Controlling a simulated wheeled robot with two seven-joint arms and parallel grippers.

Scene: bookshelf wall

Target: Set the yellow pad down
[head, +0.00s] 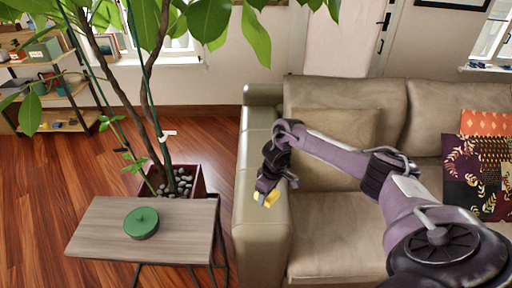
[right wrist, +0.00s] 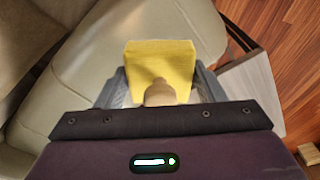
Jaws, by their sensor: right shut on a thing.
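The yellow pad (head: 266,199) is at the tip of my right gripper (head: 269,191) in the head view, in front of the sofa's left armrest. In the right wrist view the yellow pad (right wrist: 160,58) is a square block between the two grey fingers of my right gripper (right wrist: 160,88), which is shut on it. A tan rounded piece (right wrist: 160,93) shows against the pad's near side. The beige armrest lies behind and below the pad. I cannot tell whether they touch. My left gripper is not in view.
A small wooden side table (head: 100,240) stands left of the sofa (head: 335,240), with a green round lidded pot (head: 141,223) on it. A potted plant (head: 180,183) rises behind the table. Patterned cushions (head: 478,170) lie at the right. The table's left part is bare.

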